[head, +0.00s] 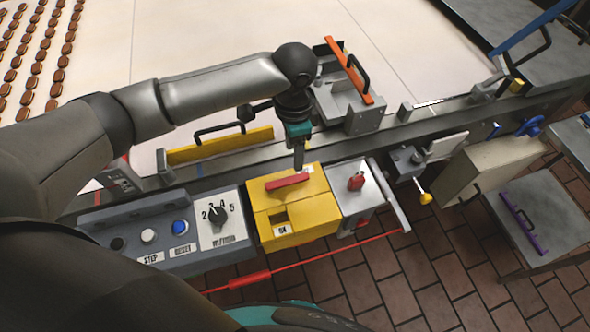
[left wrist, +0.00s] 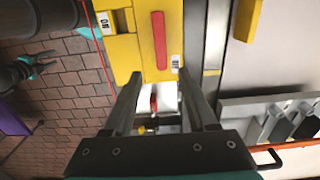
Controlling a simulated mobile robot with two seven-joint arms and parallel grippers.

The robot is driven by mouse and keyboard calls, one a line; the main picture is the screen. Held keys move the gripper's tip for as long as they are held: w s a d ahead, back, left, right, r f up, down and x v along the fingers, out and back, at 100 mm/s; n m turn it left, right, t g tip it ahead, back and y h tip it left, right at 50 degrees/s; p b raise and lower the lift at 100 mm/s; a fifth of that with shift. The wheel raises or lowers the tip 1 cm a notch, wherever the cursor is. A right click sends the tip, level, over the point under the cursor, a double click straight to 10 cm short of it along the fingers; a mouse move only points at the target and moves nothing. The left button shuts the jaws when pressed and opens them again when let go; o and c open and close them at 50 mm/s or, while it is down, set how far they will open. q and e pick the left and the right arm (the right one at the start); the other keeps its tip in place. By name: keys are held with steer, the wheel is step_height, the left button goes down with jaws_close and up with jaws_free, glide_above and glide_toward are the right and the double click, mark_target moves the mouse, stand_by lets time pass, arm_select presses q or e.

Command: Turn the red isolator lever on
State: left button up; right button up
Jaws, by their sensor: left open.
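The red lever (head: 287,181) lies across the top of a yellow isolator box (head: 262,200). The box has an "ON" label (head: 283,230) by a dark square recess. My left gripper (head: 299,164) points down just behind the lever's right end in the head view. In the left wrist view my open left gripper (left wrist: 162,80) has nothing between its fingers. There the red lever (left wrist: 159,40) lies beyond the fingertips, lengthwise between their lines, and the "ON" label (left wrist: 104,22) is to its left. I see no contact with the lever.
A grey control panel (head: 165,232) with buttons and a dial adjoins the box on the left. A grey unit with a red knob (head: 356,182) stands to its right. A yellow guard (head: 220,146) and an orange-handled bracket (head: 349,70) stand behind. A red cord (head: 325,256) runs in front.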

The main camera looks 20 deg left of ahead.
mark_target(294, 178)
arm_select(q)
step_height(294, 178, down, 9)
steer(key=shift+w+f+b, duration=0.1)
steer(key=shift+f+b, duration=0.05)
steer(key=shift+b, duration=0.2)
steer(key=shift+f, duration=0.35)
arm_select(e)
steer(key=shift+w+a+f, duration=0.1)
steer(key=shift+w+f, duration=0.1)
steer(key=shift+w, duration=0.4)
steer(key=shift+w+f, duration=0.15)
steer(key=shift+w, duration=0.4)
steer(key=shift+s, duration=0.2)
arm_select(q)
jaws_close()
